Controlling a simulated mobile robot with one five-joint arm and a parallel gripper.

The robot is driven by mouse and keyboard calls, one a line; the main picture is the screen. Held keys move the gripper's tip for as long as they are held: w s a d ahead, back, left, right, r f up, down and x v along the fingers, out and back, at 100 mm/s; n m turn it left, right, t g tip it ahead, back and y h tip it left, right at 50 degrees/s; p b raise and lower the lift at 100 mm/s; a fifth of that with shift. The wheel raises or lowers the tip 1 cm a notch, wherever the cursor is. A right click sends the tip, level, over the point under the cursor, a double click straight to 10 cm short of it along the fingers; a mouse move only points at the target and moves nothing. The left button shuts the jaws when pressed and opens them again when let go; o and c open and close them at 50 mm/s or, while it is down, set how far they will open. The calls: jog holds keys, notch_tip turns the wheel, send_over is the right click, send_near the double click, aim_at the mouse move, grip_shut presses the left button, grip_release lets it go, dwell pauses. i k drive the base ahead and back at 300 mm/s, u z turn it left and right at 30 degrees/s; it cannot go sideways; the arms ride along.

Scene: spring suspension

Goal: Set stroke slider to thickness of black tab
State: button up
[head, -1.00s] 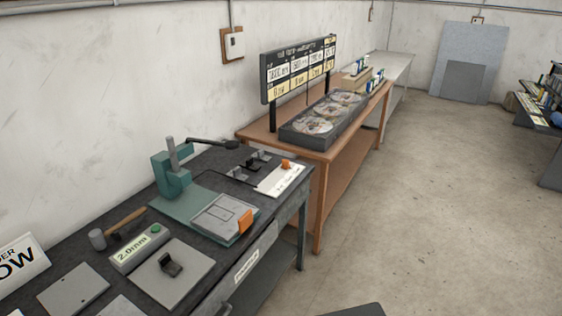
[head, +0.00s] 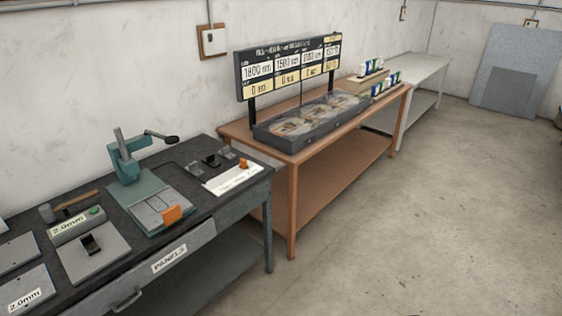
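A white strip with small dark marks (head: 232,180) and an orange knob (head: 244,164) lies at the right end of the dark workbench in the head view; it may be the stroke slider. A black tab-like piece (head: 90,244) stands on a grey plate (head: 108,262) at the front left. Another small black piece (head: 211,160) is near the strip. A grey-green box with a green button (head: 78,226) reads "2.0mm". A green press (head: 130,165) with an orange block (head: 172,214) stands between them. The strip's marks are too small to read. My gripper is not in view.
The dark bench (head: 205,232) has a drawer front labelled "PANELS" (head: 169,258). A hammer (head: 75,200) lies at its back. A brown table (head: 325,165) with a grey case and a display board (head: 290,70) stands to the right. The floor at right is clear.

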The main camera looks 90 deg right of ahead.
aim_at(244, 165)
jog(key=z, duration=0.05)
jog(key=k, duration=0.4)
jog(key=z, duration=1.4)
jog(key=i, duration=1.5)
jog(key=u, duration=0.05)
